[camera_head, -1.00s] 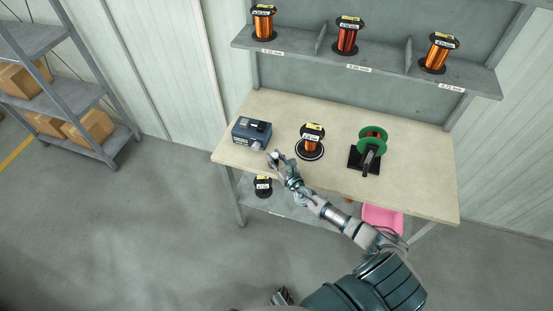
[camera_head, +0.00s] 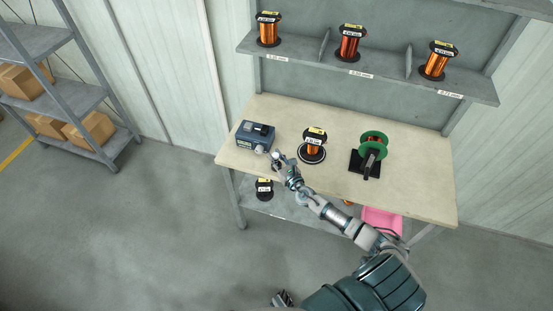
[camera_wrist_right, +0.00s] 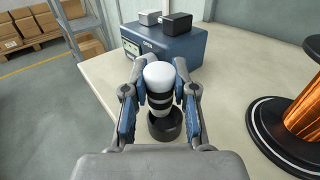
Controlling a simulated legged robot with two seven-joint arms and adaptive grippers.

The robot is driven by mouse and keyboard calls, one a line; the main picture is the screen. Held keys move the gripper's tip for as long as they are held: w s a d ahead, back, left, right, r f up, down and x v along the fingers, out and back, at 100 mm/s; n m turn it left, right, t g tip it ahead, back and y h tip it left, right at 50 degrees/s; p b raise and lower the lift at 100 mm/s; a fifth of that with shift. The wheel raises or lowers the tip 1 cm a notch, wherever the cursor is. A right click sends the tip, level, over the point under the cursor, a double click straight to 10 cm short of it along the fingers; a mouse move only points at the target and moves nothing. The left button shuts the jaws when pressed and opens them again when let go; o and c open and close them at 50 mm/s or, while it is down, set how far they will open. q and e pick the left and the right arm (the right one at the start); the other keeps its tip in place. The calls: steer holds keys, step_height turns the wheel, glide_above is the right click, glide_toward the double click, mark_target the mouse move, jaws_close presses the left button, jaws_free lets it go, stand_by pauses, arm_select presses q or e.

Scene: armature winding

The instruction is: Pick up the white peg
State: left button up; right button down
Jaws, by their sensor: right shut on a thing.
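The white peg (camera_wrist_right: 159,76) has a rounded white top and dark bands lower down. In the right wrist view it stands upright between the fingers of my right gripper (camera_wrist_right: 160,97), which is shut on it. Its lower end is at a dark round cup (camera_wrist_right: 166,127) on the table; I cannot tell whether it is still inside or just above. In the head view my right gripper (camera_head: 277,159) is at the table's front left, and the peg is too small there to make out well. My left gripper (camera_head: 282,298) shows only partly at the bottom edge.
A blue-grey box device (camera_head: 255,136) stands just behind the peg. A copper wire spool (camera_head: 314,143) on a round base and a green winder (camera_head: 372,143) stand to the right on the table (camera_head: 410,192). A shelf (camera_head: 380,75) with spools is behind.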

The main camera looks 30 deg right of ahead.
steer(key=shift+r+p, duration=0.3)
steer(key=shift+r, duration=0.5)
arm_select(q)
steer(key=s, duration=0.4)
steer(key=shift+a+f, duration=0.2)
steer(key=shift+a, duration=0.1)
arm_select(e)
steer(key=s+a, duration=0.4)
steer(key=s, duration=1.1)
steer(key=shift+s+r, duration=0.25)
steer(key=shift+r, duration=0.15)
arm_select(q)
steer(key=shift+d, duration=0.1)
arm_select(e)
steer(key=shift+d, duration=0.15)
